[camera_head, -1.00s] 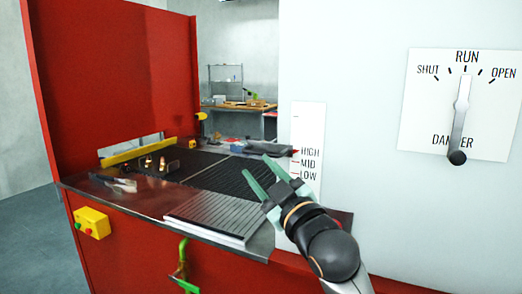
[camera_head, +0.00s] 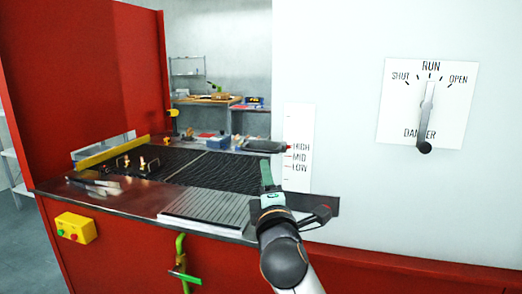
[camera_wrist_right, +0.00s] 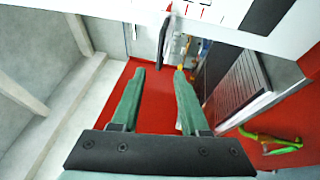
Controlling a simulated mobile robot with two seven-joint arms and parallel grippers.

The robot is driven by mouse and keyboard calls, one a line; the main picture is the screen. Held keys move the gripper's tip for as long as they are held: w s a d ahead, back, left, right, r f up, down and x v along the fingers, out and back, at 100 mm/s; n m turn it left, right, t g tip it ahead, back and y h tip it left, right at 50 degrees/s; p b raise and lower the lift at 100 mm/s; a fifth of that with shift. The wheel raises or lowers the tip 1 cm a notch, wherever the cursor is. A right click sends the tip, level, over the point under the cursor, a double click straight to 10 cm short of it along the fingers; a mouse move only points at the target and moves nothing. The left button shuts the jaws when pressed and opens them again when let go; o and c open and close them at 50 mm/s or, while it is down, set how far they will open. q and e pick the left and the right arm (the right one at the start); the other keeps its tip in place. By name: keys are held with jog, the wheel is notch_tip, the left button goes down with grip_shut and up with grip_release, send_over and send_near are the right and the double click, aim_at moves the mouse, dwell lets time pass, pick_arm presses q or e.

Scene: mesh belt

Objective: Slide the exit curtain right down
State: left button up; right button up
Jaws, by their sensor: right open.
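A dark grey bar-shaped handle (camera_head: 266,146) sticks out beside the white HIGH/MID/LOW scale (camera_head: 298,150), level with HIGH. It seems to belong to the exit curtain; no curtain sheet can be made out. My right gripper (camera_head: 267,172) points up just below the handle, seen edge-on, with a gap that I cannot judge. In the right wrist view its two green fingers (camera_wrist_right: 159,72) are apart with nothing between them, and a dark bar (camera_wrist_right: 166,45), likely the handle, lies beyond the tips. My left gripper is not in view.
The dark mesh belt (camera_head: 215,168) ends at a ribbed plate (camera_head: 205,208) on the metal ledge. A RUN/SHUT/OPEN lever (camera_head: 425,120) is on the white wall. A green handle (camera_head: 182,262) and a yellow button box (camera_head: 76,228) are on the red front.

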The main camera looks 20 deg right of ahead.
aim_at(260, 151)
jog(key=p+x, duration=0.1)
jog(key=x, duration=1.1)
jog(key=shift+w+d+r, duration=0.1)
jog(key=shift+w+r, duration=0.05)
jog(key=shift+w, duration=0.05)
grip_shut()
dwell(1.1)
